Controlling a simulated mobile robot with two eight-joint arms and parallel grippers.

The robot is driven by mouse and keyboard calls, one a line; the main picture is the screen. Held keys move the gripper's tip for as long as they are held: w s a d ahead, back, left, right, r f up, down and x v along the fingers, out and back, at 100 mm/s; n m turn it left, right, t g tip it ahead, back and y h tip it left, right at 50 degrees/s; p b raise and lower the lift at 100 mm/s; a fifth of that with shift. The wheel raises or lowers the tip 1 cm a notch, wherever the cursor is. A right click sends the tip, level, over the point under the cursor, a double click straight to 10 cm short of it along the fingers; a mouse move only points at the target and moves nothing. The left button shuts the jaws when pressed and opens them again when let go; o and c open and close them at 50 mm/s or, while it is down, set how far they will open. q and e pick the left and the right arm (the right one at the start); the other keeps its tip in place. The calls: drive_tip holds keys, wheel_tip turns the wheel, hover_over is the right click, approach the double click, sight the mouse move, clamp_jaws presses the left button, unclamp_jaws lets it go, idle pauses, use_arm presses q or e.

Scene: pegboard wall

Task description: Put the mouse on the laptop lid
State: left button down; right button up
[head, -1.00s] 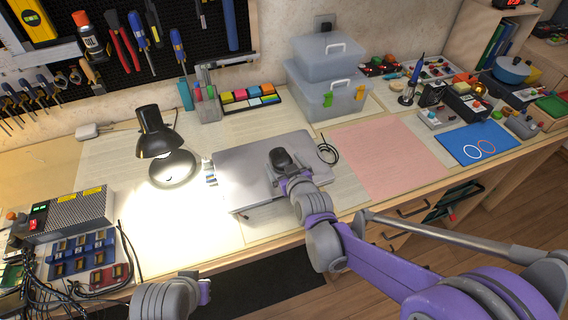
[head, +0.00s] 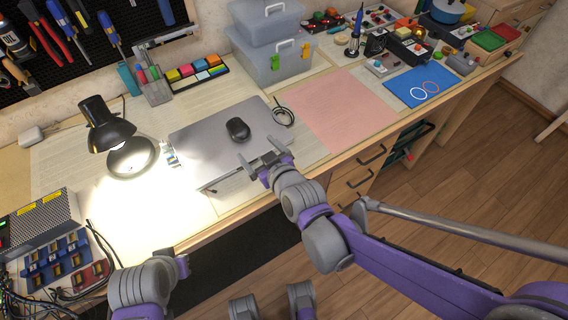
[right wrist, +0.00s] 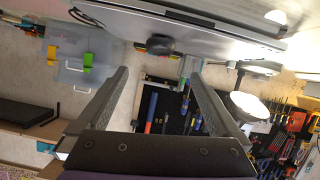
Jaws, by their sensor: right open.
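The black mouse (head: 238,129) rests on the closed grey laptop lid (head: 200,138), right of its middle. It also shows in the right wrist view (right wrist: 160,45), on the lid (right wrist: 225,28). My right gripper (head: 259,155) is open and empty near the laptop's front edge, apart from the mouse. Its two spread fingers show in the right wrist view (right wrist: 158,76). Part of my left arm's end (head: 180,265) is at the lower left of the head view; its fingers cannot be made out.
A lit black lamp (head: 107,125) stands left of the laptop. A coiled black cable (head: 284,117) lies at its right, beside a bare pink mat (head: 340,110). Clear storage boxes (head: 275,62) stand behind. A power supply (head: 40,220) is at the far left.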

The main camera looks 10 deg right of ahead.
drive_tip(key=s+d+f+m+g+h, duration=0.2)
drive_tip(key=s+d, duration=0.4)
drive_tip(key=s, duration=0.4)
drive_tip(key=s+d+f+m+g+h, duration=0.1)
drive_tip(key=s+d+f+g, duration=0.3)
drive_tip(key=s, duration=0.7)
drive_tip(key=d+m+g, duration=0.1)
drive_tip(key=d+g, duration=0.1)
drive_tip(key=shift+d+m+h, duration=0.35)
drive_tip(key=shift+m+h, duration=0.05)
